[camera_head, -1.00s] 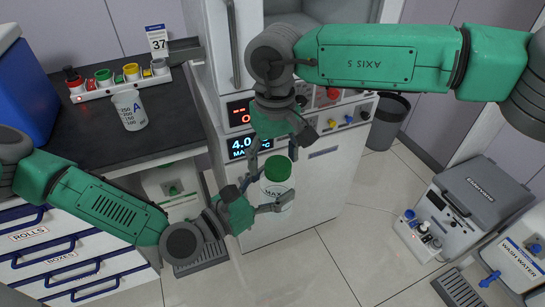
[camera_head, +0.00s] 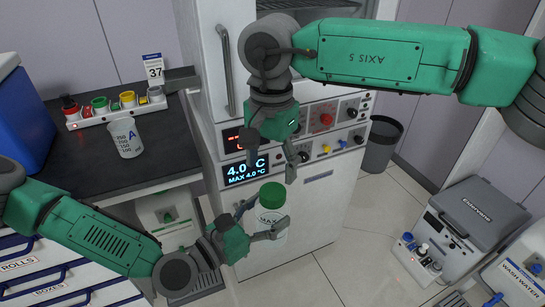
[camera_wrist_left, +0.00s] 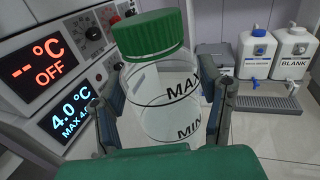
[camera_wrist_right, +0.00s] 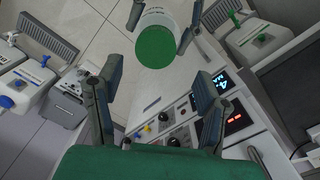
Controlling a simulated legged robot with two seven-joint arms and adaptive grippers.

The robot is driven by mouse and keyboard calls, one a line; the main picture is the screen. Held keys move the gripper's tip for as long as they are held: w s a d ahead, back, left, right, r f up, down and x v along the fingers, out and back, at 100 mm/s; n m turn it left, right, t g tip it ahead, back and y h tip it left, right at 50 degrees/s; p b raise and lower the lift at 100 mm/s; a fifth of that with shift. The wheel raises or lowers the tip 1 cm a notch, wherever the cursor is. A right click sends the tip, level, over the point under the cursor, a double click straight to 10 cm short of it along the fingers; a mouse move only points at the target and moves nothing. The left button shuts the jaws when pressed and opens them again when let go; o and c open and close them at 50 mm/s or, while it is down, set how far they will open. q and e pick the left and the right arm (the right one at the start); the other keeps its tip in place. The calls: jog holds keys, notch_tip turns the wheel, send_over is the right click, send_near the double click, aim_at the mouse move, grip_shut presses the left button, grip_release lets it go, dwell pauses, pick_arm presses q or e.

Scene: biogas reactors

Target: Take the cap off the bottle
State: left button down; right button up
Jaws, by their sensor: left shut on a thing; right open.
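A clear bottle (camera_head: 270,222) with MAX and MIN marks stands upright in the air, with its green cap (camera_head: 272,195) seated on its neck. My left gripper (camera_head: 264,219) is shut around the bottle's body below the cap. The left wrist view shows the bottle (camera_wrist_left: 165,105) between the fingers and the ribbed cap (camera_wrist_left: 150,35) above them. My right gripper (camera_head: 271,172) is open and empty, pointing down over the cap, apart from it. In the right wrist view the cap (camera_wrist_right: 155,47) lies beyond the open fingertips, roughly midway between them.
A white cabinet (camera_head: 320,195) with displays and knobs stands close behind the bottle. A dark counter (camera_head: 90,165) at left holds a beaker (camera_head: 126,138) and a rack of coloured caps (camera_head: 115,107). A grey case (camera_head: 475,215) and a wash-water container (camera_head: 520,277) are at right.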

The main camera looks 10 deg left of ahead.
aim_at(272, 192)
jog(key=m, duration=0.3)
jog(key=r+m, duration=0.1)
jog(key=m, duration=0.2)
jog(key=shift+d+m, duration=0.15)
jog(key=shift+m, duration=0.15)
jog(key=m, duration=0.4)
jog(key=shift+s+r, duration=0.1)
jog(key=shift+r, duration=0.15)
jog(key=shift+s+f, duration=0.15)
jog(key=shift+f, duration=3.85)
jog(key=c, duration=1.2)
jog(key=shift+c, duration=0.2)
jog(key=shift+s+r, duration=0.15)
jog(key=shift+s, duration=0.05)
